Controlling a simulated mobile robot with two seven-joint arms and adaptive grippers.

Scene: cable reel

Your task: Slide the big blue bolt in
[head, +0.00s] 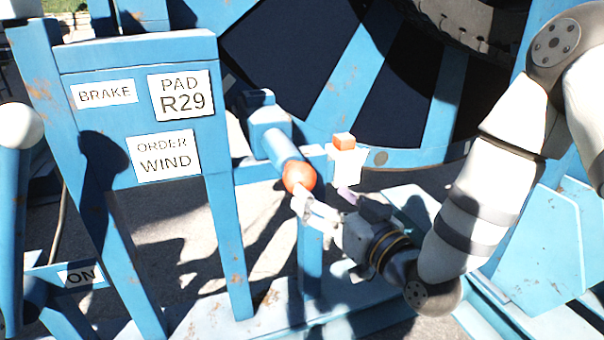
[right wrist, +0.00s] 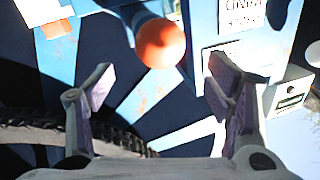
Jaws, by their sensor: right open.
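The big blue bolt (head: 279,146) runs through a blue housing on the frame and ends in an orange ball knob (head: 299,177) that faces me. My right gripper (head: 326,203) is open just below and to the right of the knob in the head view. In the right wrist view the knob (right wrist: 160,43) lies ahead of the open fingers (right wrist: 160,82), roughly centred between them, with nothing held. The bolt's far end is hidden in the housing. My left gripper is not in view.
A white block with an orange top (head: 345,150) stands close to the right of the knob. The blue sign panel (head: 120,75) is at the left, with a white-knobbed lever (head: 20,126) beside it. The large dark reel (head: 300,55) fills the back.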

